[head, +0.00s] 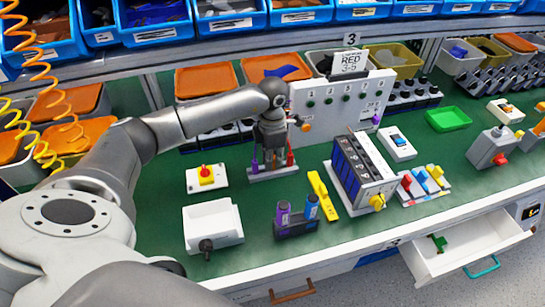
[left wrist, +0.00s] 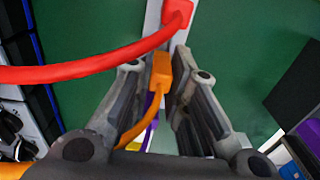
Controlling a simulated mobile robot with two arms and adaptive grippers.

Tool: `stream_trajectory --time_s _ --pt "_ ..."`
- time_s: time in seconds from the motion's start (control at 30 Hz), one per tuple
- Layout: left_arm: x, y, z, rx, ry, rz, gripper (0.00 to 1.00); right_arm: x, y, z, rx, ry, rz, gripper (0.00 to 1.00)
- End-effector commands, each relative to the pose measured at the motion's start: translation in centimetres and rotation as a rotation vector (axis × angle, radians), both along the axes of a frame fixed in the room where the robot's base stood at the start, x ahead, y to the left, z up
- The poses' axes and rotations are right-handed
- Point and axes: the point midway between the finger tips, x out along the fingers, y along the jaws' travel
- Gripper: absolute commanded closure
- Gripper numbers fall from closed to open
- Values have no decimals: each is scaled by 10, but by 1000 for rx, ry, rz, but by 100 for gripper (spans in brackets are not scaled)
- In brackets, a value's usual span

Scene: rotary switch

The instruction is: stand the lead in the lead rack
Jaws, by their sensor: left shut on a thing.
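The lead rack (head: 272,175) is a low light-grey bar on the green bench, and it also shows in the left wrist view (left wrist: 153,20). A purple lead (head: 254,162) and a red lead (head: 290,157) stand at its two ends. In the left wrist view the red lead (left wrist: 178,12) has a thick cable curving left. My left gripper (head: 271,152) is over the rack between these leads, pointing down. In the wrist view its fingers (left wrist: 165,75) are shut on an orange lead (left wrist: 160,70). Whether the orange lead's lower end touches the rack is hidden.
A white panel (head: 335,99) labelled RED 3-5 stands close behind the rack at right. A yellow tool (head: 322,194), a grey module (head: 360,175) and a red-knobbed switch box (head: 206,177) sit nearby. An open drawer (head: 465,245) juts out at front right.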

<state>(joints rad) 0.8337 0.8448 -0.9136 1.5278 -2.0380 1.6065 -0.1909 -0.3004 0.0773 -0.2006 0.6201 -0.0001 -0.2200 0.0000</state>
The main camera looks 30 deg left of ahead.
Motion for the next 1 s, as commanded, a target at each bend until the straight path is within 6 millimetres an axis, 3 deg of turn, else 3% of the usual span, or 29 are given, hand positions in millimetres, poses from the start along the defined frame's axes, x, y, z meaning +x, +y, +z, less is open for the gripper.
stream_trajectory --time_s 0.07,0.1,0.27,0.67,1.0 --pt "0 0 -3 0 0 0 98 0 0 -3 0 0 0 100" --pt "0 0 -2 0 0 0 79 0 0 -1 0 0 0 100" --pt "0 0 -2 0 0 0 60 0 0 -1 0 0 0 100" --pt "0 0 6 0 -1 0 60 1 -6 -1 -7 -2 1 100" --pt "1 0 72 0 -4 0 60 0 -3 -1 -4 -1 1 100"
